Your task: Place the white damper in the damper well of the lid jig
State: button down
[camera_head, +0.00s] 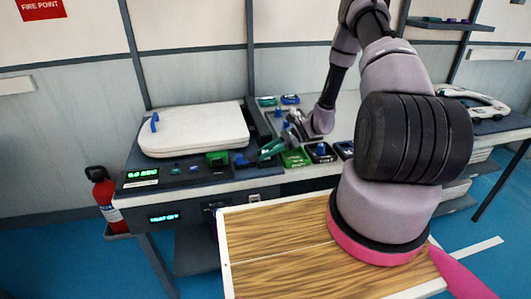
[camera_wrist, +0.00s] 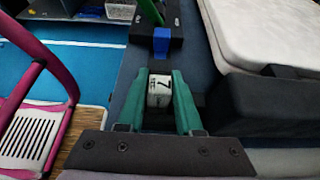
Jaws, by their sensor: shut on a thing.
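The white damper (camera_wrist: 159,91), marked with a dark 7, sits between the green fingers of my gripper (camera_wrist: 160,98) in the wrist view. The fingers are shut on it. In the head view my gripper (camera_head: 271,150) is low at the front right of the lid jig (camera_head: 180,172), and the damper cannot be made out there. The jig carries a white lid (camera_head: 195,129) with a blue piece at its left end. The lid also shows at the upper right of the wrist view (camera_wrist: 270,35). I cannot make out the damper well.
Green and blue trays (camera_head: 296,158) lie to the right. A black block (camera_wrist: 265,105) is close beside the fingers. A wood-topped surface (camera_head: 285,250) is in front.

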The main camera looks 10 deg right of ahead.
jog(key=shift+f, duration=0.1)
jog(key=c, duration=0.6)
grip_release()
jog(key=v, duration=1.2)
jog(key=s+a+r+n+h, duration=0.1)
jog(key=s+r+n+h, duration=0.15)
jog(key=r, duration=0.55)
jog(key=s+a+r+n+h, duration=0.1)
jog(key=r+n+h, duration=0.15)
jog(key=r, duration=0.55)
jog(key=s+a+r+n+h, duration=0.1)
jog(key=r+n, duration=0.2)
jog(key=r, duration=0.5)
jog(key=shift+s+a+r+n+t+h, duration=0.35)
jog(key=shift+s+r+n+t+h, duration=0.7)
jog(key=shift+s+r, duration=1.9)
jog(key=shift+s+a+r+n+t+h, duration=0.45)
jog(key=shift+s+r+n+t, duration=0.7)
jog(key=shift+s+r, duration=1.8)
jog(key=shift+s+a+r+n+t+h, duration=0.2)
jog(key=shift+s+r+n+t+h, duration=0.9)
jog(key=shift+s+r, duration=1.8)
